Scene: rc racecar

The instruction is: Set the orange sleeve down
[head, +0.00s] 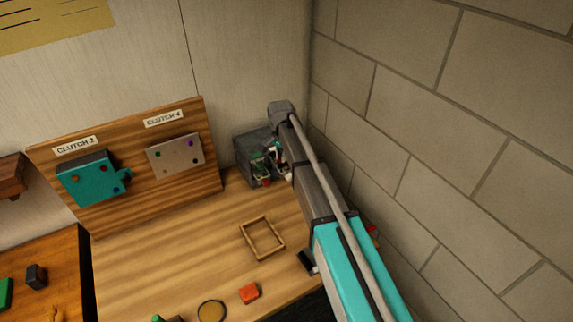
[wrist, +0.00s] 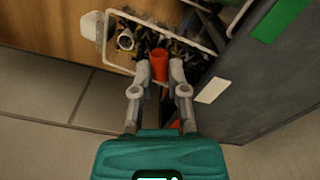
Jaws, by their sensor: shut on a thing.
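The orange sleeve (wrist: 159,66) shows in the wrist view as a small tapered piece between my fingertips. My gripper (wrist: 158,76) is shut on it, one grey finger on each side. Beyond the sleeve is a jumble of dark and yellowish small parts inside a pale-rimmed frame. I cannot tell whether the sleeve touches them. In the head view my gripper (head: 276,155) is at the dark grey box (head: 252,148) in the back corner. My arm hides part of that box, and the sleeve is too small to make out there.
An empty square wooden frame (head: 262,238), an orange-red block (head: 249,293) and a round disc (head: 211,311) lie on the wooden table (head: 165,255). A wooden panel (head: 135,170) with clutch labels stands behind. The brick wall (head: 450,130) is close on the right.

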